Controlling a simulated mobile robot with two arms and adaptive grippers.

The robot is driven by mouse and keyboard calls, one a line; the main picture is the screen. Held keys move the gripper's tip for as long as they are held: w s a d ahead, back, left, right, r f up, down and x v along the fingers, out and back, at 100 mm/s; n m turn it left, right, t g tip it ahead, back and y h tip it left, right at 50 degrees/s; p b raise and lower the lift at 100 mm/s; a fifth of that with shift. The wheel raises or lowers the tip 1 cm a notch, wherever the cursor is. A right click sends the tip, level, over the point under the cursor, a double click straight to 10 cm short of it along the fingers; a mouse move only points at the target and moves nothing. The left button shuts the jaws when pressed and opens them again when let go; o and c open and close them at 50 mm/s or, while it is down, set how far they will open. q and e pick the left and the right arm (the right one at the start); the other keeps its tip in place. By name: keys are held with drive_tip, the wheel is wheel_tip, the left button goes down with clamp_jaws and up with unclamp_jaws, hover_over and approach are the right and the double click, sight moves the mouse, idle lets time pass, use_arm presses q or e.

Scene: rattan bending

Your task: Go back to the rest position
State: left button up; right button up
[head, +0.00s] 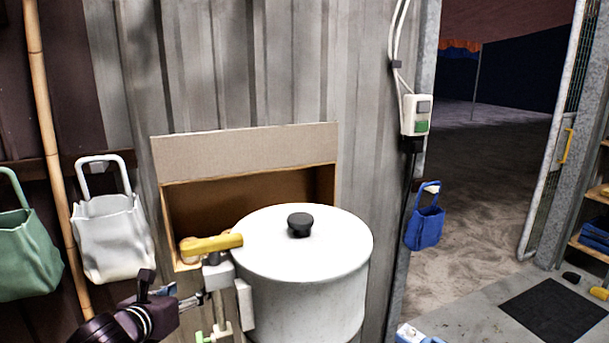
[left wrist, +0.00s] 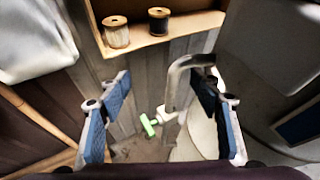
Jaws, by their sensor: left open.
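My left gripper (head: 172,292) is at the lower left in the head view, in front of the wall and left of the white pot (head: 305,300). In the left wrist view its blue-padded fingers (left wrist: 160,115) stand wide apart with nothing held between them. A bent metal pipe (left wrist: 178,85) and a small green handle (left wrist: 149,124) show beyond and between the fingers; I cannot tell how near they are. The pot has a white lid (head: 270,245) with a black knob (head: 300,224). My right gripper is in neither view.
A yellow handle (head: 212,244) sits at the pot's left side. A cardboard box (head: 245,150) stands behind the pot, with two spools (left wrist: 117,32) on its edge in the wrist view. White (head: 112,235) and green (head: 25,255) bags hang at left. An open doorway is at right.

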use_arm(q)
drive_tip(key=s+d+f+n+g, duration=0.2)
drive_tip(key=s+d+f+n, duration=0.2)
drive_tip(key=s+f+n, duration=0.3)
drive_tip(key=s+d+f+n+g, duration=0.2)
drive_tip(key=s+d+f+n, duration=0.1)
drive_tip(key=s+f+n, duration=0.4)
drive_tip(key=s+a+f+n+g+y, duration=0.1)
drive_tip(key=s+f+n+g, duration=0.3)
drive_tip(key=s+n, duration=0.7)
drive_tip(key=s+f+n+g+y, duration=0.1)
drive_tip(key=s+f+n+g, duration=0.1)
drive_tip(key=s+f+n, duration=0.7)
drive_tip(key=s+f+g, duration=0.1)
drive_tip(key=s+f, duration=0.2)
drive_tip(key=f, duration=0.9)
drive_tip(key=s+f, duration=0.2)
drive_tip(key=f, duration=1)
drive_tip(key=s+a+f+g, duration=0.1)
drive_tip(key=s+a+f, duration=0.2)
drive_tip(key=s+f, duration=1.2)
drive_tip(key=shift+s, duration=1)
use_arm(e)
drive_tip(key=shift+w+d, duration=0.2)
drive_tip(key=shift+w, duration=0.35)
